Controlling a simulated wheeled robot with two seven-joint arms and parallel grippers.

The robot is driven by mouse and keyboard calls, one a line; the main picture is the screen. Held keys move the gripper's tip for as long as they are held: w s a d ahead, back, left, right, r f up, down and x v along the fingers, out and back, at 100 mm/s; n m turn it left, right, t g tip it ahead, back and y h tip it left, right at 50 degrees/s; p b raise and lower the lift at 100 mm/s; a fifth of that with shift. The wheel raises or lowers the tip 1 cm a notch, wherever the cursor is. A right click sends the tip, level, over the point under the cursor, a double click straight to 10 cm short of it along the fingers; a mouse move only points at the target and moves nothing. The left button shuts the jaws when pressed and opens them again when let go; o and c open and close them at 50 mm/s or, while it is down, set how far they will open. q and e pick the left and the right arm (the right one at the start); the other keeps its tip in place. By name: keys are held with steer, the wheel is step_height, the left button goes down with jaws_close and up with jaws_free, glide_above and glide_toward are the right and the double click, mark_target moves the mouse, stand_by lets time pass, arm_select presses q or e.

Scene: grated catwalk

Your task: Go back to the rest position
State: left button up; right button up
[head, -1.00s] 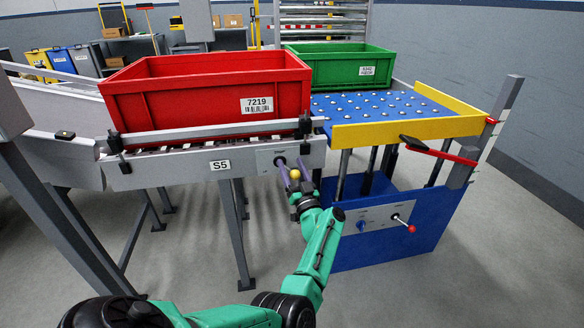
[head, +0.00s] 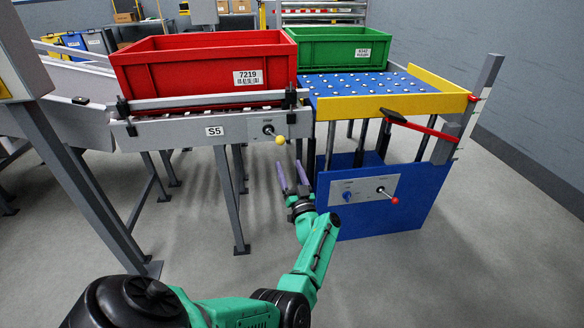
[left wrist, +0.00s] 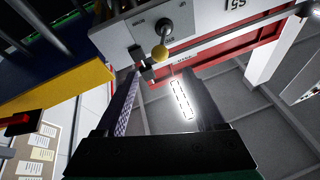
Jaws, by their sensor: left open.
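My left gripper (head: 291,178) is open and empty in the head view, just below the conveyor's front panel marked S5. Its two purple fingers point up toward a lever with a yellow ball knob (head: 280,140) and are apart from it. In the left wrist view the yellow knob (left wrist: 160,53) hangs from its round mount, beyond the open fingers (left wrist: 160,105). My right gripper is not in view.
A red crate (head: 200,75) stands on the conveyor behind a rail. A green crate (head: 345,52) sits behind the blue ball table (head: 365,84) with yellow edges. A red-knobbed lever (head: 393,200) sticks out from the blue lift panel. Floor in front is clear.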

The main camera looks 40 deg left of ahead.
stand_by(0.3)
arm_select(q)
steer(key=s+d+f+m+h+p, duration=0.4)
steer(key=d+f+m+h+p, duration=0.15)
steer(key=d+f+h, duration=0.35)
steer(key=s+d+f+m+h+p, duration=0.55)
steer(key=f+h, duration=0.25)
steer(key=f, duration=0.3)
steer(key=s+d+f+g+p, duration=0.1)
steer(key=s+f+g+p, duration=0.1)
steer(key=s, duration=1)
steer(key=s+d+f+g+h+p, duration=0.1)
steer(key=s+f+g+p, duration=0.2)
steer(key=s, duration=0.9)
steer(key=s+d+f+g+p, duration=0.1)
steer(key=s+f+g+p, duration=0.2)
steer(key=s, duration=1)
step_height(320, 180, down, 3)
steer(key=g, duration=0.3)
steer(key=shift+h, duration=0.4)
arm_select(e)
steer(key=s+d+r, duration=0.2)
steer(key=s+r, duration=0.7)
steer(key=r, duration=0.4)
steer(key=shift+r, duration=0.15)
